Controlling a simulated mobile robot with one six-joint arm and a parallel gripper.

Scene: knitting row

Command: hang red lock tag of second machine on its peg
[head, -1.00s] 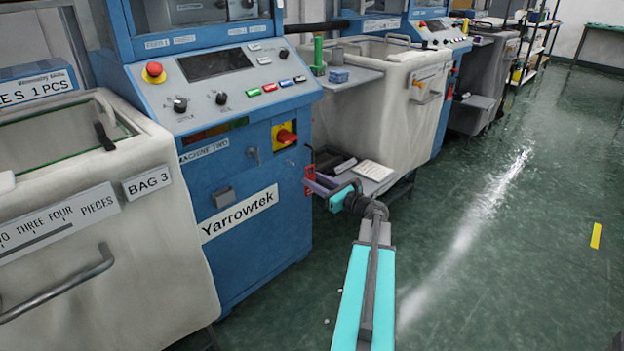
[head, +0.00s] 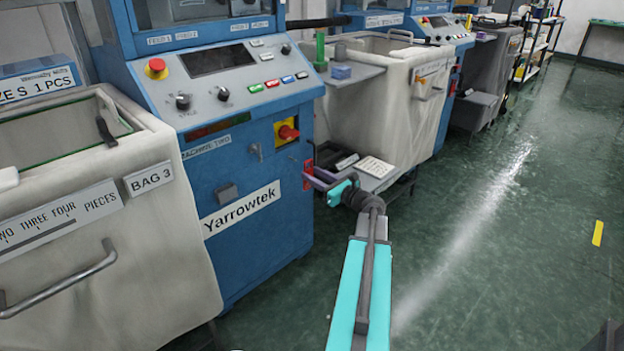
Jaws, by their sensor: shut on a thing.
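Machine two (head: 228,175) is the blue machine labelled Yarrowtek, with a sloped control panel. The red lock tag (head: 308,170) is a small red piece at the right edge of its front. My gripper (head: 314,180), with purple fingers, is shut on the tag and reaches in from the right. The fingers partly hide the tag, and I cannot tell whether it touches the machine. A red switch on a yellow plate (head: 287,132) is on the front, above and left of the tag. A small grey metal fitting (head: 256,151) is left of the switch; I cannot tell whether it is the peg.
A pale bin (head: 150,235) marked BAG 3 stands in front at left. Another pale bin (head: 372,115) stands behind my gripper, with a low shelf holding a white card (head: 375,167). The green floor (head: 500,240) at right is open, with a yellow strip (head: 597,233).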

